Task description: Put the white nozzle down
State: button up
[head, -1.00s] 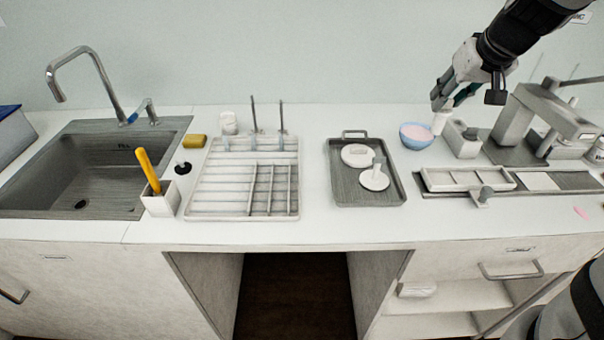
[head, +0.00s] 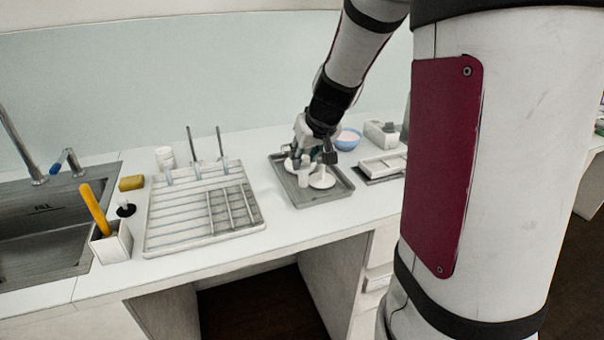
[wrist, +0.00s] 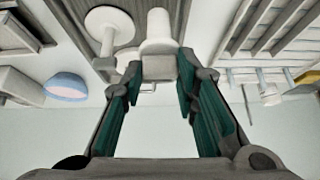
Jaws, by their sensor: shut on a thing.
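The white nozzle (wrist: 158,30) is between the two fingers of my gripper (wrist: 161,75) in the wrist view. My gripper (head: 316,156) is shut on it. In the head view the nozzle (head: 304,174) shows below the fingers, over the grey tray (head: 333,193). I cannot tell whether it touches the tray. A white disc with an upright stem (head: 322,181) is on the tray just right of the nozzle; it also shows in the wrist view (wrist: 108,20). Another white disc (head: 289,164) on the tray is partly hidden by my gripper.
A blue bowl with pink contents (head: 348,139) stands behind and right of the tray. A white drying rack (head: 165,222) with upright rods lies to the left, with bare counter (head: 272,205) between. A yellow sponge (head: 131,183) and the sink (head: 40,235) are farther left.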

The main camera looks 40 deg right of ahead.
aim_at(306, 168)
jog(key=shift+d+f+b, duration=0.1)
jog(key=shift+f+b, duration=0.7)
jog(key=shift+f, duration=1.15)
jog(key=o, duration=1.1)
jog(key=shift+f, duration=0.1)
jog(key=p+v, duration=0.4)
jog(key=v, duration=0.7)
jog(key=s+a+r+n+y, duration=0.1)
jog(key=s+a+r, duration=0.1)
jog(key=s+a, duration=0.3)
jog(key=s+a+r+n+y, duration=0.1)
jog(key=s+a+r, duration=0.15)
jog(key=a, duration=0.45)
jog(key=shift+s+a+f+n+g+h, duration=0.1)
jog(key=shift+s+a+f+n+g, duration=0.3)
jog(key=shift+s+a, duration=1.4)
jog(key=shift+s+a+f+n+g+h, duration=0.15)
jog(key=shift+s+a+g, duration=0.4)
jog(key=shift+s, duration=2.6)
jog(key=shift+s+a+f+n+g+h, duration=0.15)
jog(key=shift+s+a+f+g, duration=0.25)
jog(key=shift+s+a, duration=1.4)
